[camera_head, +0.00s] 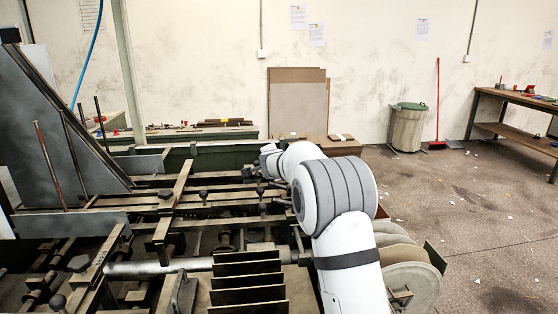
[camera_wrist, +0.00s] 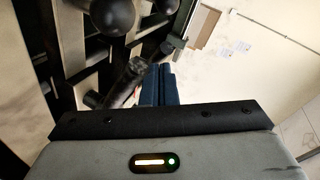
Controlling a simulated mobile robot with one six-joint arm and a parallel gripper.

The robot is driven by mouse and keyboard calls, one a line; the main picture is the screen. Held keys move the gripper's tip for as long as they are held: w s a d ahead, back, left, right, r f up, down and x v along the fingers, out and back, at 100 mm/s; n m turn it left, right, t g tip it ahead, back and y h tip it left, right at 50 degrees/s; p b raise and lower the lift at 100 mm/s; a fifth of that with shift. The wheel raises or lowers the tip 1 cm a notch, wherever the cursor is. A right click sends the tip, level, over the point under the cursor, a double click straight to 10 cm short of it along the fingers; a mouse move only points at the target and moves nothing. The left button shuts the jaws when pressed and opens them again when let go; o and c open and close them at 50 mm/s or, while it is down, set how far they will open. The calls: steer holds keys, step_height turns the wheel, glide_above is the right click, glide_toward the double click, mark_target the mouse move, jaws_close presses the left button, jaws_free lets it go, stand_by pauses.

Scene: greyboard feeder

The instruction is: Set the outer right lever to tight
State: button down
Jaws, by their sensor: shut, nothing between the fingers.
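My gripper (camera_wrist: 157,84) shows in the wrist view with its dark blue fingers together and nothing between them. A dark, worn rod end (camera_wrist: 128,80) lies just left of the fingers; whether they touch is not clear. Two round black knobs (camera_wrist: 110,15) show farther up. In the head view my white arm reaches over the right side of the feeder (camera_head: 120,222), and its bulk hides most of the gripper. Several levers with dark ball knobs stand on the feeder, one of them just left of my arm (camera_head: 262,208). I cannot tell which is the outer right lever, or its setting.
Dark upright plates (camera_head: 248,282) and large pale discs (camera_head: 408,270) flank my arm at the front. Bars and rods cross the feeder. A bin (camera_head: 408,128), a red broom (camera_head: 438,105) and a workbench (camera_head: 515,100) stand behind right.

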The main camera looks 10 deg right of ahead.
steer(key=shift+w+a+r+p, duration=0.1)
steer(key=shift+w+a+p, duration=0.75)
steer(key=shift+p, duration=0.85)
steer(key=shift+a, duration=0.2)
steer(key=a+v, duration=0.2)
steer(key=v, duration=1)
steer(key=shift+a+r+p, duration=0.35)
steer(key=shift+r+p, duration=0.1)
steer(key=shift+r, duration=0.05)
